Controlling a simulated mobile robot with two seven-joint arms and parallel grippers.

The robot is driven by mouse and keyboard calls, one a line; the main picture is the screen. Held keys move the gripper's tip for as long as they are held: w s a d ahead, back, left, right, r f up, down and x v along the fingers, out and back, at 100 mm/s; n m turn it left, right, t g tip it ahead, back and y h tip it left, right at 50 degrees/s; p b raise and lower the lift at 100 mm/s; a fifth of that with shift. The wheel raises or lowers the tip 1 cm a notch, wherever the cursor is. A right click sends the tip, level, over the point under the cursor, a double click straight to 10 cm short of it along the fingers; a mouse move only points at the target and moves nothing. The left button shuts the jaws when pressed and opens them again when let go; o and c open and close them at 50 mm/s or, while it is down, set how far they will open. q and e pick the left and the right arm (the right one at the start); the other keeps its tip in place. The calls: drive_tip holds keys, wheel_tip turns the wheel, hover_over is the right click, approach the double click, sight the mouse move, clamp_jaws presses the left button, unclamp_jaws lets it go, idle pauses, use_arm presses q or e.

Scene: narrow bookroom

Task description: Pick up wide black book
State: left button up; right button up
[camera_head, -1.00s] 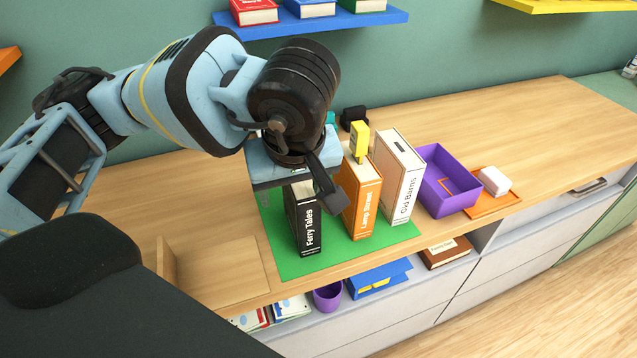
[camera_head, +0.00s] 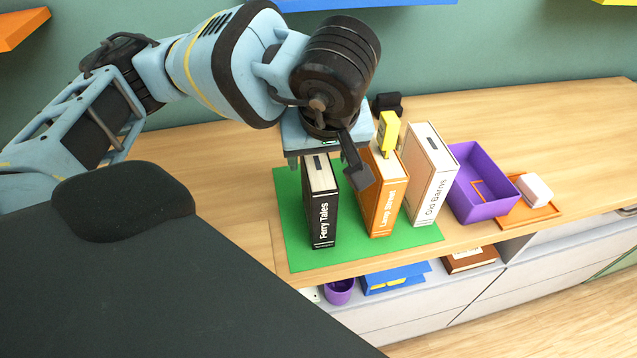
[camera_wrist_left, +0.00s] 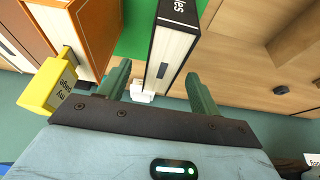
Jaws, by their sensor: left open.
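The black book (camera_head: 321,215), labelled "Ferry Tales", stands upright on a green mat (camera_head: 289,222) at its left part. In the left wrist view the black book (camera_wrist_left: 172,45) shows its top and spine between my two fingers. My left gripper (camera_head: 325,170) is open, above and just behind the book's top; in the left wrist view its fingers (camera_wrist_left: 158,88) lie on either side of the book, with gaps. The book is not gripped. My right gripper is not in view.
An orange book (camera_head: 386,205) with a yellow tag (camera_head: 388,130) and a white book (camera_head: 430,178) stand to the right on the mat. Further right are a purple bin (camera_head: 485,205) and an orange tray (camera_head: 529,215).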

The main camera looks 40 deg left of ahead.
sight(317, 167)
use_arm(q)
drive_tip(key=x, duration=0.5)
drive_tip(key=shift+s+a, duration=0.1)
drive_tip(key=shift+s, duration=0.05)
drive_tip(key=shift+c, duration=0.3)
drive_tip(key=shift+r, duration=0.1)
clamp_jaws()
